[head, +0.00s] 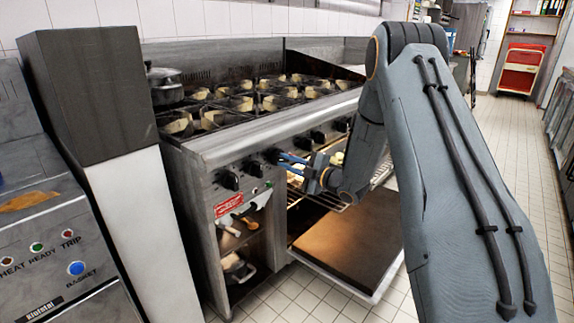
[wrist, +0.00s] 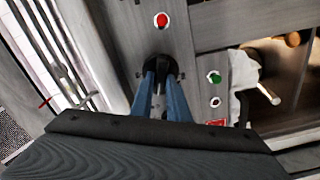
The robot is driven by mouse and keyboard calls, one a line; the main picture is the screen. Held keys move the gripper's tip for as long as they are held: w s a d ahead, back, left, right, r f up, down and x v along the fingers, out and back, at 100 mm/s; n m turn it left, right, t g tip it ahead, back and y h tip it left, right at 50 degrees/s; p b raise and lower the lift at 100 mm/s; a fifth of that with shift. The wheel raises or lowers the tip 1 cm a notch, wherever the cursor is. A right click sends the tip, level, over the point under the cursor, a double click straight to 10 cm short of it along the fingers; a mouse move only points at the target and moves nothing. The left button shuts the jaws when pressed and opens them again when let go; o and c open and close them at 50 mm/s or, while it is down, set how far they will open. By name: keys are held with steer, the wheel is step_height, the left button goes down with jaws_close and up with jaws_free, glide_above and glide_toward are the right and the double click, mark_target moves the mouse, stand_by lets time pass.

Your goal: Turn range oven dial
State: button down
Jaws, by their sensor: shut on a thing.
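The range (head: 225,150) stands left of centre in the head view, with a row of black dials along its steel front panel. My gripper (head: 282,157) is at this panel, its blue fingers pointing left onto one black dial. In the wrist view my gripper (wrist: 160,78) has its two blue fingers on either side of the black dial (wrist: 157,64), shut on it. The fingers hide part of the dial, and I cannot read its setting.
The oven door (head: 345,240) hangs open below the panel, with a rack (head: 325,200) above it. A dark pot (head: 164,85) sits at the range top's left. A red light (wrist: 161,19) and a green light (wrist: 214,77) flank the dial. Tiled floor lies clear at right.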

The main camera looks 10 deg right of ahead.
steer(key=n+b, duration=0.2)
steer(key=n, duration=0.2)
steer(key=n+b, duration=0.2)
steer(key=n, duration=0.2)
steer(key=n+b, duration=0.3)
steer(key=shift+f+n, duration=0.4)
stand_by(0.3)
steer(key=c, duration=1.7)
jaws_free()
steer(key=shift+r, duration=0.1)
steer(key=shift+d, duration=0.1)
steer(key=v, duration=0.7)
steer(key=shift+s+d, duration=0.15)
steer(key=shift+s, duration=0.15)
